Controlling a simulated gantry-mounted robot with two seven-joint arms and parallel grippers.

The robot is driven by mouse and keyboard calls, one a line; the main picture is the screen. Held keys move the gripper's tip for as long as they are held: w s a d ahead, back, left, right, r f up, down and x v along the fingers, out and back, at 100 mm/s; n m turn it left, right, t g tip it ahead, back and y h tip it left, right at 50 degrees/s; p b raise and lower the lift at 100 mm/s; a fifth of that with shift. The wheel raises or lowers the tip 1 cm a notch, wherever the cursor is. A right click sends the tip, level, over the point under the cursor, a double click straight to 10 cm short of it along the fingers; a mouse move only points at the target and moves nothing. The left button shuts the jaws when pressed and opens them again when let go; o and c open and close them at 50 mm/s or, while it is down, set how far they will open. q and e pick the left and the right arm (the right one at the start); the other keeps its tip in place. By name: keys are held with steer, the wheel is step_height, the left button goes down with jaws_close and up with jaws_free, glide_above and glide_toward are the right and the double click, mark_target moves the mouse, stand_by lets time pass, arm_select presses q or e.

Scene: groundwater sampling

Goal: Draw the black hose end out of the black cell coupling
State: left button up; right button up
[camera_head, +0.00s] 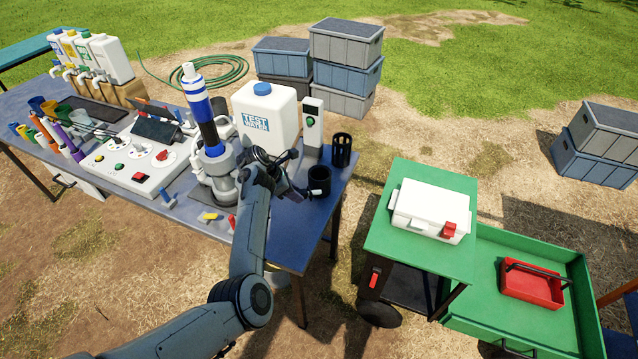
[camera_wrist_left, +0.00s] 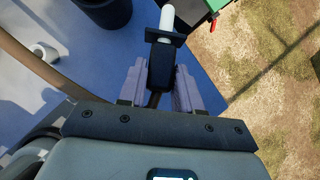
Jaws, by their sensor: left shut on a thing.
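My left gripper (camera_wrist_left: 159,90) is shut on the black hose end (camera_wrist_left: 161,62), which lies between its two grey fingers in the left wrist view. The hose end has a dark cross flange and a white tip that shows bare, with no coupling around it. I cannot pick out the black cell coupling in either view. A grey clamped cell (camera_head: 220,188) stands left of the gripper. My right gripper is not in view.
The black cup (camera_head: 319,181) and a black slotted holder (camera_head: 341,149) stand at the table's right end. A white test water jug (camera_head: 266,112) stands behind. A green cart (camera_head: 412,258) is to the right, with bare ground between.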

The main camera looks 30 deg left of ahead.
arm_select(q)
steer(key=t+b, duration=0.1)
steer(key=b, duration=0.1)
glide_above(303, 218)
steer(key=s+a, duration=0.1)
steer(key=s, duration=0.1)
steer(key=shift+n, duration=0.3)
steer(key=f, duration=0.5)
steer(key=shift+s, duration=0.2)
steer(key=shift+w+a+t+h+b, duration=0.2)
steer(key=shift+a+t+h+b, duration=0.1)
steer(key=shift+t+h, duration=0.25)
steer(key=shift+d+f, duration=0.15)
steer(key=shift+f, duration=0.15)
step_height(303, 218, down, 4)
steer(key=b, duration=0.5)
steer(key=shift+f+b, duration=0.15)
steer(key=shift+b, duration=0.15)
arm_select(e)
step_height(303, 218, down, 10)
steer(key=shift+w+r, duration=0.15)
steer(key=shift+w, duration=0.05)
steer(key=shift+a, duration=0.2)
arm_select(q)
steer(key=shift+f+b, duration=0.3)
steer(key=shift+f, duration=0.6)
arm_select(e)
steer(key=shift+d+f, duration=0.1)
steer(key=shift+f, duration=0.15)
